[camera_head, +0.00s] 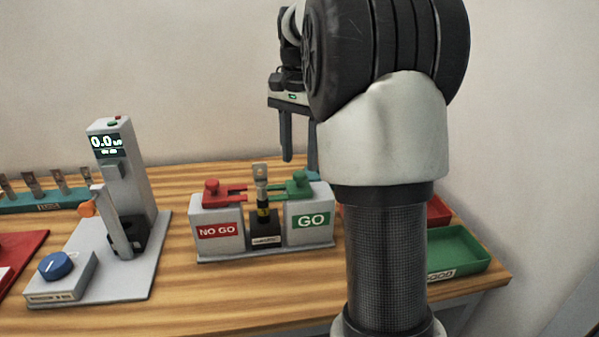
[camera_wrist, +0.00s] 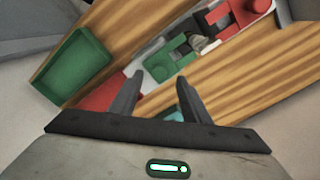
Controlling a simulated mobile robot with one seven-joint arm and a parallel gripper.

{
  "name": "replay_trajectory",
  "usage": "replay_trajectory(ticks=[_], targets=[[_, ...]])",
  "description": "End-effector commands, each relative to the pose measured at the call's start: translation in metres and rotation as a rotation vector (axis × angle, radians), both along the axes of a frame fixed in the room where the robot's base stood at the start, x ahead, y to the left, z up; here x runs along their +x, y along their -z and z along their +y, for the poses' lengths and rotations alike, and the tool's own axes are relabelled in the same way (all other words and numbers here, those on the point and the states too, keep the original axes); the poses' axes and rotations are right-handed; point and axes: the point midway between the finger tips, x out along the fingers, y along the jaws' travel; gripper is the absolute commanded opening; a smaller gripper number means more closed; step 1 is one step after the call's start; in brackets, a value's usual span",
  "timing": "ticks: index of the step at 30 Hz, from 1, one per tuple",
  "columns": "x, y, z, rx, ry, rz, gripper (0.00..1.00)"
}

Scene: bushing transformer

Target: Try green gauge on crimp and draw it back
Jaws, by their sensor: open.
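The green gauge (camera_head: 299,184) sits on the grey GO block (camera_head: 311,212) at the right of the gauge stand, its prongs pointing left toward the crimp. The crimp (camera_head: 261,180) stands upright in a small black holder (camera_head: 266,230) between the two blocks. In the wrist view, the green gauge (camera_wrist: 172,58) lies beyond my fingertips. My gripper (camera_head: 299,158) is open and empty, above and behind the stand in the head view; my own arm hides part of it. In the wrist view, my fingers (camera_wrist: 160,77) are apart with nothing between them.
The red gauge (camera_head: 213,189) sits on the NO GO block (camera_head: 217,228) at the left. A test device with a 0.0 display (camera_head: 107,144) stands further left. A green tray (camera_head: 459,250) and a red tray (camera_head: 438,210) are at the right, partly behind my arm.

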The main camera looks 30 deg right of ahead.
Motion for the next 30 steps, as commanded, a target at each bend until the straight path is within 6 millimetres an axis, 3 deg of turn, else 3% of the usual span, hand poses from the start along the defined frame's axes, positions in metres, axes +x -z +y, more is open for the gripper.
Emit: replay_trajectory(ticks=[1, 6, 17, 20, 25, 30], targets=[[-0.001, 0.011, 0.000, 0.001, 0.000, 0.003, 0.43], [0.000, 0.028, 0.000, 0.000, 0.000, 0.000, 0.43], [0.000, 0.034, 0.000, 0.000, 0.000, 0.000, 0.43], [0.000, 0.034, 0.000, 0.000, 0.000, 0.000, 0.31], [0.000, 0.034, 0.000, 0.000, 0.000, 0.000, 0.03], [0.000, 0.034, 0.001, 0.001, -0.001, 0.000, 0.00]])
